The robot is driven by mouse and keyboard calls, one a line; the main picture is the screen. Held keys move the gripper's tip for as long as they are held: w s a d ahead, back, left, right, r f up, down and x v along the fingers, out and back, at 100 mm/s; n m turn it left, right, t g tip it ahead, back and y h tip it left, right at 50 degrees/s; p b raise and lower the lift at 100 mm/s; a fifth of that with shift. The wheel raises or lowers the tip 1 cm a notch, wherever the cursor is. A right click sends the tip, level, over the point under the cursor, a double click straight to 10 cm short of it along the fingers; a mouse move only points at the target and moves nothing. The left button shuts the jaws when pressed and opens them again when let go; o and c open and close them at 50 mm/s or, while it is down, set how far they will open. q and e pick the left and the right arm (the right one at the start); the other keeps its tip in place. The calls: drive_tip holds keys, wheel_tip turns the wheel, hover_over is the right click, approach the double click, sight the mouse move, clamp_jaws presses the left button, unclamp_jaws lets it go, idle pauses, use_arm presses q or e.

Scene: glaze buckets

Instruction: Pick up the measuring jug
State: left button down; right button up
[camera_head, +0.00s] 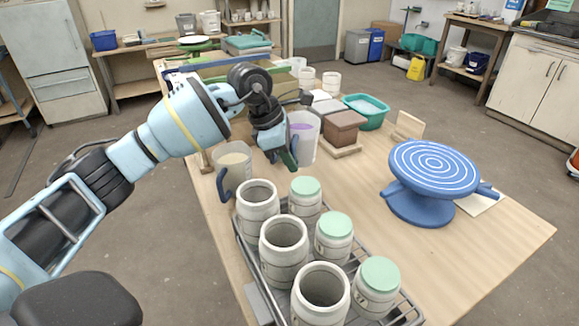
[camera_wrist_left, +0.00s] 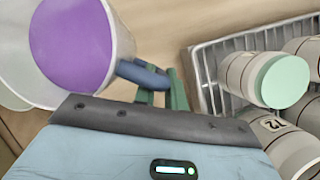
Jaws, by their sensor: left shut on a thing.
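A translucent measuring jug with purple glaze (camera_head: 304,136) stands upright beyond the jar rack on the wooden table. In the left wrist view its purple surface (camera_wrist_left: 72,40) and dark blue handle (camera_wrist_left: 143,74) show at the upper left. My left gripper (camera_head: 290,156) reaches in from the left, with its green fingers (camera_wrist_left: 163,97) shut on the handle. Whether the jug's base touches the table is hidden. A similar jug with cream glaze and a blue handle (camera_head: 233,163) stands to the left. My right gripper is in neither view.
A wire rack (camera_head: 398,297) holds several grey-white jars, some with mint lids, close in front of the jugs. A blue banding wheel (camera_head: 430,170) stands at the right. Brown blocks (camera_head: 343,125) and a green tub (camera_head: 366,108) stand behind. The table's right front is clear.

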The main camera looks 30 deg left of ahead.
sight(291, 144)
use_arm(q)
drive_tip(key=shift+r, duration=1.9)
drive_tip(key=shift+r, duration=0.1)
